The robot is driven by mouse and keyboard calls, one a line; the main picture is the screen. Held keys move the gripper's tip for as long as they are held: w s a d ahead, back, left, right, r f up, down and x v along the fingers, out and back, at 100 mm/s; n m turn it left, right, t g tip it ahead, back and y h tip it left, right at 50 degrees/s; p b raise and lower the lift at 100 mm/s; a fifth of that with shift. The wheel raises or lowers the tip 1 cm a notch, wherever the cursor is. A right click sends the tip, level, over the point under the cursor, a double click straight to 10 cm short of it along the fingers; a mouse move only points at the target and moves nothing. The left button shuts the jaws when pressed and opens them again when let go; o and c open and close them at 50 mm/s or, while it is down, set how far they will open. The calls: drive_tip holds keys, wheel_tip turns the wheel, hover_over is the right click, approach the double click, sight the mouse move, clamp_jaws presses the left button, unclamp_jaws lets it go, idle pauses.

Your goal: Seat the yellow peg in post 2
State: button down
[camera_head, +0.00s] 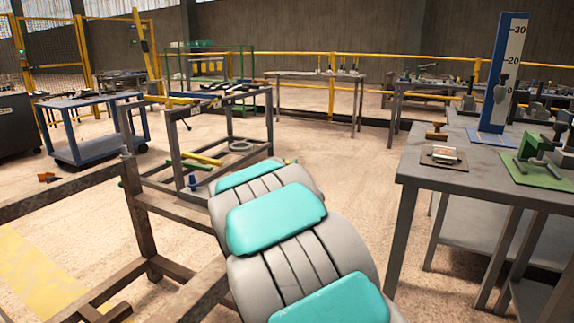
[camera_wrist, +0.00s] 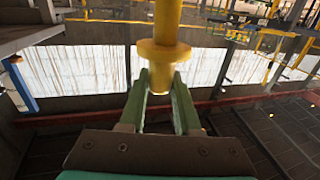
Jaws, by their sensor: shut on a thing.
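My gripper (camera_wrist: 160,88) shows in the wrist view with its two green fingers closed on the yellow peg (camera_wrist: 165,52). In the head view my grey and teal arm reaches forward and hides the gripper and the held peg. I cannot make out post 2 in either view.
A dark metal frame rack (camera_head: 262,150) stands beyond my arm, with yellow and green bars low inside. A brown frame (camera_head: 142,215) is close on the left. A grey table (camera_head: 415,168) with fixtures and a blue height scale (camera_head: 497,75) is on the right. Open floor lies between.

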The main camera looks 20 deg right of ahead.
drive_tip(key=shift+f+b, duration=1.7)
drive_tip(key=shift+f, duration=1.7)
drive_tip(key=c, duration=0.5)
unclamp_jaws()
drive_tip(key=shift+c, duration=0.2)
drive_tip(key=shift+v, duration=3.95)
